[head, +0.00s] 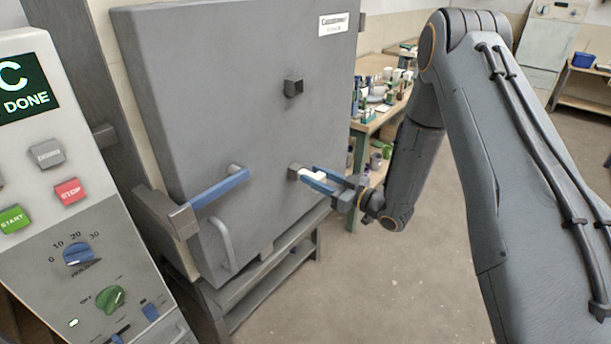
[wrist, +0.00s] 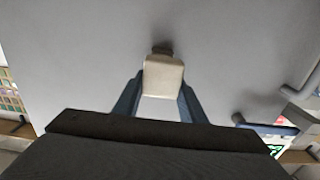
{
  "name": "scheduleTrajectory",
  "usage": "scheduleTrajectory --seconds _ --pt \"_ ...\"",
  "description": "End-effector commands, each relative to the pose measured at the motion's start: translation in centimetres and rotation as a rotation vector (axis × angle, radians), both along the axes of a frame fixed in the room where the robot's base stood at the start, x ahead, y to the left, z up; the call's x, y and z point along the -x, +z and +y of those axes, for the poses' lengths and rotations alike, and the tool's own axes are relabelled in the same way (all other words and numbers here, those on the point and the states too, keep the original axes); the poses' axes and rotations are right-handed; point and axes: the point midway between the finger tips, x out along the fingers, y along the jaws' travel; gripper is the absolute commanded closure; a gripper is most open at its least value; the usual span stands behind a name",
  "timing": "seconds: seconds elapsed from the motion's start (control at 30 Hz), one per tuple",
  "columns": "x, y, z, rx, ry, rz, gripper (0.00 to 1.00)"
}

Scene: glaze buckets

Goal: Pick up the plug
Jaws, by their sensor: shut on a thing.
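The plug (head: 318,175) is a small cream-white block at the lower peephole (head: 294,171) of the grey kiln door (head: 262,125). My gripper (head: 313,178) has its blue fingers on either side of the plug. In the wrist view, the plug (wrist: 163,75) sits between the two fingertips of my gripper (wrist: 161,84), which is shut on it. The plug's far end is at the dark peephole fitting (wrist: 162,48). I cannot tell whether any of the plug is inside the hole.
An upper peephole (head: 293,88) is on the door above. A blue-gripped door handle (head: 220,187) and a grey pull bar (head: 222,245) stick out at left. A control panel (head: 65,190) stands at far left. A cluttered table (head: 376,115) is behind my arm.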

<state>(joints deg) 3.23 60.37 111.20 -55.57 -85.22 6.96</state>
Motion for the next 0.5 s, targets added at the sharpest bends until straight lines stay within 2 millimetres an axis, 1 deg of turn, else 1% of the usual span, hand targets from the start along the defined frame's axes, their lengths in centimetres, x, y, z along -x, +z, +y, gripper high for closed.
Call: scheduleTrajectory --seconds 0.03,0.3,0.4,0.5 --pt "0.5 -0.2 -1.1 0.0 -0.005 0.0 0.87" --pt "4.5 -0.2 -6.2 -0.001 -0.005 0.001 0.87" --pt "5.8 -0.1 -7.8 -0.001 -0.005 -0.001 0.87" --pt "6.7 -0.1 -8.9 0.0 -0.004 0.0 0.87"
